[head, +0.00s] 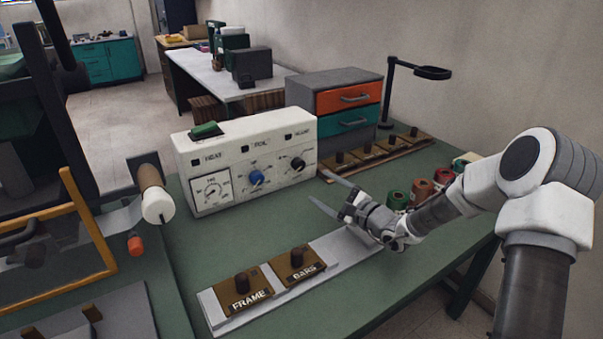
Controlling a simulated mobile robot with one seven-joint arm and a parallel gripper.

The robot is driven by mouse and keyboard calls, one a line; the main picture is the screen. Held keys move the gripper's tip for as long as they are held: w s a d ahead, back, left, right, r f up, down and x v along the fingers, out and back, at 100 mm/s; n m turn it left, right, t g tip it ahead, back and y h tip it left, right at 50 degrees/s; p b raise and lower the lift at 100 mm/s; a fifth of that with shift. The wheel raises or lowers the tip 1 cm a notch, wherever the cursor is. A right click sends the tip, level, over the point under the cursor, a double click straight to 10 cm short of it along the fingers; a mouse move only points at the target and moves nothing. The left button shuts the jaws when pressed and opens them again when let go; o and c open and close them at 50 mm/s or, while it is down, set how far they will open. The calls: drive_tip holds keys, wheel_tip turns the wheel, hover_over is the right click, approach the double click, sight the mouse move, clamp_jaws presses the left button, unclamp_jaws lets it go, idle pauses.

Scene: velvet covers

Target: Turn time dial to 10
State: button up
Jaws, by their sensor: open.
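A white control box (245,158) stands on the green bench, with a row of panels on its front. A pale gauge with a needle (212,191) is at the left, a blue knob (256,178) in the middle and a black knob (298,164) at the right.
A green switch (205,130) sits on the box top. A drawer unit (335,104) stands behind. Coloured spools (420,190) are right of my gripper. A pale strip with FRAME (245,291) and BARS (298,268) blocks lies in front. A roll (153,188) stands left.

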sight(300, 166)
drive_tip(key=w+d+f+m+t+h, duration=0.2)
drive_tip(key=d+f+m, duration=0.1)
drive_tip(key=shift+w+f, duration=0.25)
drive_tip(key=shift+f, duration=0.05)
drive_tip(key=shift+w+f, duration=0.1)
drive_tip(key=shift+w, duration=0.05)
drive_tip(key=b+x, duration=0.3)
drive_tip(key=x, duration=1.4)
clamp_jaws()
